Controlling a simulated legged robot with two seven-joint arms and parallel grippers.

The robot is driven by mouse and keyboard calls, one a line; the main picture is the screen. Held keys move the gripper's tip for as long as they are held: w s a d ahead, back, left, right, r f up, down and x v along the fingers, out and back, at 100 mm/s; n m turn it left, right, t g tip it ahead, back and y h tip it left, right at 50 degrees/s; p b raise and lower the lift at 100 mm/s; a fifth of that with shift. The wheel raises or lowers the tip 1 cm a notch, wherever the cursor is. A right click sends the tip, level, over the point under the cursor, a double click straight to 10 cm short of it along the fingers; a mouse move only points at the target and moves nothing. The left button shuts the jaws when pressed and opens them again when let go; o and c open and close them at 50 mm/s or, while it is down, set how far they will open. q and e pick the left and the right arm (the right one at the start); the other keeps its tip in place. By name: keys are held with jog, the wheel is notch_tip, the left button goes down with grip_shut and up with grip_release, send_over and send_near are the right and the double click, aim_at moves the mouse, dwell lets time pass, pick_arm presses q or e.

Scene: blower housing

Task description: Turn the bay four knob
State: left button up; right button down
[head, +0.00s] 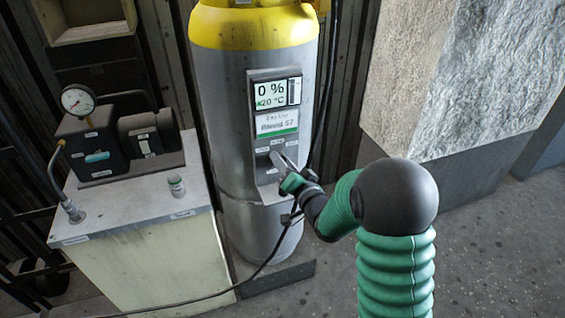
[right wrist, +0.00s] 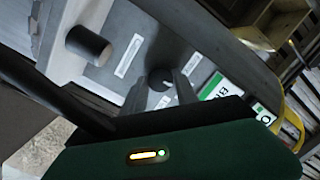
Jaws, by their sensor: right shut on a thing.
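A grey gas cylinder with a yellow top (head: 215,110) carries a control panel (head: 267,188) with small labelled strips. My right gripper (head: 280,160) reaches the lower part of this panel from the right. In the right wrist view, the fingers of my right gripper (right wrist: 160,92) are closed on a dark round knob (right wrist: 159,77) on the grey panel face. A second knob (right wrist: 88,45), a dark cylinder, sticks out of the panel further left. The labels are too small to read, so I cannot tell the bay number. My left gripper is out of view.
Above the knobs, the panel has a display (head: 271,93) reading 0 % and a green-edged label (head: 277,123). A bench (head: 105,218) with a gauge (head: 77,100) and a small jar (head: 176,186) stands left. A black cable hangs by the cylinder. Floor at right is clear.

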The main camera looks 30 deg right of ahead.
jog(key=n, duration=0.4)
jog(key=n+g+b, duration=0.1)
jog(key=n, duration=0.3)
jog(key=shift+a+n+h, duration=0.1)
jog(key=shift+n+h, duration=0.2)
dwell(0.4)
jog(key=c, duration=0.9)
grip_release()
jog(key=shift+r, duration=0.1)
jog(key=shift+c, duration=0.2)
